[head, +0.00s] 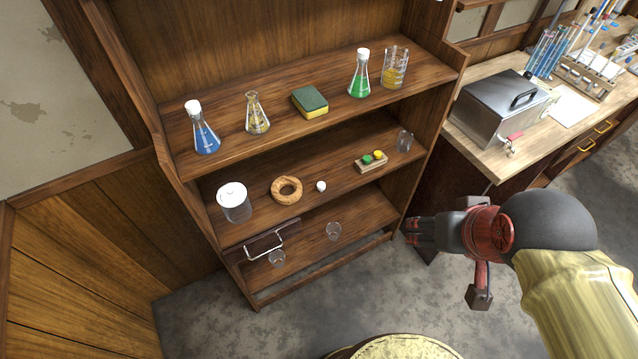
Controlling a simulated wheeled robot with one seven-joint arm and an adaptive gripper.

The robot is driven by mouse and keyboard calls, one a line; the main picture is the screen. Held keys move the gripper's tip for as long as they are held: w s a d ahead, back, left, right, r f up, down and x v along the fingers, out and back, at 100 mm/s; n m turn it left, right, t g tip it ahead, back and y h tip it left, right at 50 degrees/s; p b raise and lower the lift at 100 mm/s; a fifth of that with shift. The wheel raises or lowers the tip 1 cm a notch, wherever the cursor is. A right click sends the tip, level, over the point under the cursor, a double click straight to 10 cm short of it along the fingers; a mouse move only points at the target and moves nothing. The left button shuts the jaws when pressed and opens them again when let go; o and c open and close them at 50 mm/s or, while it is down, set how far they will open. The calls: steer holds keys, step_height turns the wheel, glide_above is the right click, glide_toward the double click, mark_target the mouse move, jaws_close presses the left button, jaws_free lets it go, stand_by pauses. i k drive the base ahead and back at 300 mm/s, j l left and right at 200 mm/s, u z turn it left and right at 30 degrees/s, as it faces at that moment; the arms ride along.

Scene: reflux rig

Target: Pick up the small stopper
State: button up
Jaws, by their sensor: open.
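A small white stopper-like piece (321,186) sits alone on the middle shelf, just right of a tan cork ring (286,190). White stoppers also cap the blue flask (205,138) and the green flask (359,80) on the top shelf. My gripper (408,231) is at the right of the shelf unit, in front of its lower right side. It points left, open, with nothing visible in it. It is lower than the small white piece and well apart from it. The fingertips are small and dark in this view.
The middle shelf (340,185) also holds a lidded jar (234,204), a wooden block (371,163) with green and yellow pieces, and a glass beaker (404,141). A bench with a metal box (500,105) stands right.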

mark_target(320, 185)
steer(key=j+u, duration=0.1)
steer(key=u, duration=0.3)
steer(key=i+u, duration=0.15)
steer(key=u, duration=0.2)
steer(key=i+u, duration=0.1)
steer(key=u, duration=0.3)
steer(key=i+j+u, duration=0.1)
steer(key=u, duration=0.25)
